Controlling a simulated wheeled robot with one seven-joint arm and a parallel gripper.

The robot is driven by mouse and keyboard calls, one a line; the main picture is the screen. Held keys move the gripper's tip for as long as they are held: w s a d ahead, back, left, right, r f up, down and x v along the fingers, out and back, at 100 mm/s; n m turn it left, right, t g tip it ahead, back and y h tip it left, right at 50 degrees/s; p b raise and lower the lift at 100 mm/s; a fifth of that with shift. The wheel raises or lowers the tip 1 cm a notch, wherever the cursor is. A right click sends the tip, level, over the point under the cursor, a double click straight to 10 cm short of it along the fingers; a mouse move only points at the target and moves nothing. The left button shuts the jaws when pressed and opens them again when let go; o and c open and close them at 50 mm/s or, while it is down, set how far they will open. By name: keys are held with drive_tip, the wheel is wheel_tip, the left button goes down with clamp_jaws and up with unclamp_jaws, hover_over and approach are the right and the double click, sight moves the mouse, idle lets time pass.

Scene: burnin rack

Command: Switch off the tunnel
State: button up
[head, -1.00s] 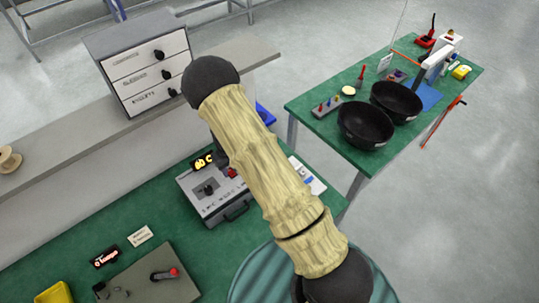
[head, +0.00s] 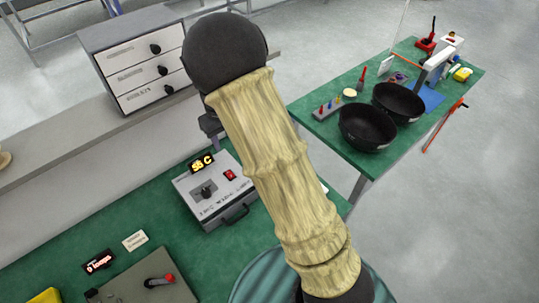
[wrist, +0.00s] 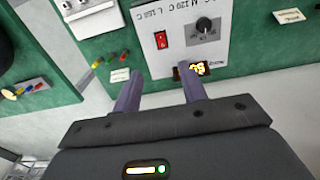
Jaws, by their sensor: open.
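A grey metal box with a pale panel (head: 240,214), apparently the tunnel's control unit, sits on the green bench. It carries a lit yellow display (head: 202,163), a black knob (head: 204,191) and a red rocker switch (head: 230,174). In the wrist view the red switch (wrist: 162,39) is just beyond my fingertips, with the knob (wrist: 204,26) to its right and the display (wrist: 195,69) below, near the right finger. My gripper (wrist: 160,88) is open and empty, pointing towards the panel. In the head view my arm hides most of the gripper. The switch's position is unclear.
A drawer cabinet (head: 138,60) stands on the shelf behind the bench. A grey plate with a red-knobbed lever (head: 170,279) and a small counter display (head: 99,262) lie at front left. Another green table (head: 352,145) holds two black bowls (head: 368,128).

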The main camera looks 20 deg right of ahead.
drive_tip(key=s+d+r+m+t, duration=0.1)
drive_tip(key=s+d+r, duration=0.2)
drive_tip(key=s, duration=0.4)
drive_tip(key=s+d+r+m+t+p, duration=0.1)
drive_tip(key=s+d+r+m, duration=0.1)
drive_tip(key=s+d, duration=0.4)
drive_tip(key=shift+s+d+r+m, duration=0.15)
drive_tip(key=shift+s+r+m, duration=0.15)
drive_tip(key=shift+s+r, duration=0.45)
drive_tip(key=shift+m+t, duration=0.3)
drive_tip(key=shift+m, duration=0.1)
drive_tip(key=s, duration=0.1)
drive_tip(key=s+d, duration=0.1)
drive_tip(key=s, duration=0.2)
drive_tip(key=shift+s+d+r, duration=0.2)
drive_tip(key=shift+s+r, duration=0.1)
drive_tip(key=shift+s, duration=0.05)
